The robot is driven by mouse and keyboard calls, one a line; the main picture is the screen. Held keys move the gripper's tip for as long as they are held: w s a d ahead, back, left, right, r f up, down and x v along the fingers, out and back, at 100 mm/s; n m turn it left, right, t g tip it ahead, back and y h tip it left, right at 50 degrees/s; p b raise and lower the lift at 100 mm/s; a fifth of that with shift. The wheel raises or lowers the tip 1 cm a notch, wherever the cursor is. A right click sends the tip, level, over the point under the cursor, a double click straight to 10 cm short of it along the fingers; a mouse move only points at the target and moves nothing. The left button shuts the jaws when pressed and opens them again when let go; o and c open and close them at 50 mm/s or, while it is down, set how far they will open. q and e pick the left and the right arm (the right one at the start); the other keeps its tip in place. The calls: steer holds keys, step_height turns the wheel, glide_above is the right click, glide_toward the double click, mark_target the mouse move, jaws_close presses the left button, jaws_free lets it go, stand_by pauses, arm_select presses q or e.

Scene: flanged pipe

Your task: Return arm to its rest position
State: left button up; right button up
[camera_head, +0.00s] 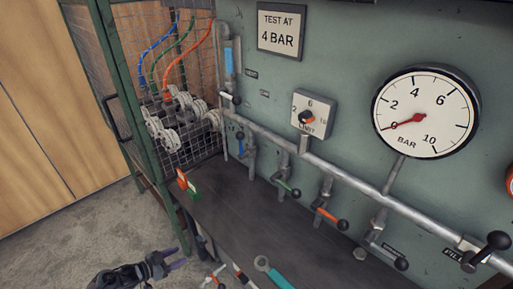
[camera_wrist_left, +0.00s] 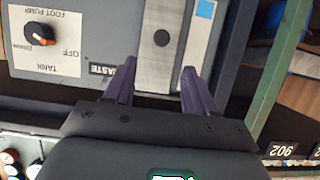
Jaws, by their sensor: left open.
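My left gripper (camera_head: 181,257) is low in the head view, left of the bench front, over the grey floor area. Its two purple fingers are apart with nothing between them. In the left wrist view the open fingers (camera_wrist_left: 158,68) point at a grey panel (camera_wrist_left: 115,12) and a pale metal strip, apart from them as far as I can tell. My right gripper is in neither view.
A round gauge (camera_head: 426,112) reads near zero. A wire cage (camera_head: 150,85) stands at left. A turquoise spanner (camera_head: 275,275) lies at the front. A selector knob (camera_wrist_left: 40,34) shows in the wrist view.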

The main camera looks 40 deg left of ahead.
arm_select(q)
steer(key=w+d+r+g+p, duration=0.1)
steer(key=d+r+p, duration=0.9)
steer(key=d+r, duration=0.45)
steer(key=d+r+g+p, duration=0.2)
steer(key=d+r+p, duration=0.9)
steer(key=d, duration=0.7)
steer(key=s+d+r+g, duration=0.2)
steer(key=s+d+r, duration=0.1)
steer(key=r, duration=0.8)
steer(key=s+a+r+g+y, duration=0.1)
steer(key=s+g+y, duration=0.1)
steer(key=s+g, duration=0.4)
step_height(320, 180, up, 38)
steer(key=s+t+p, duration=0.1)
steer(key=p, duration=3.8)
step_height(320, 180, down, 75)
steer(key=b, duration=7.5)
steer(key=shift+s+a, duration=0.2)
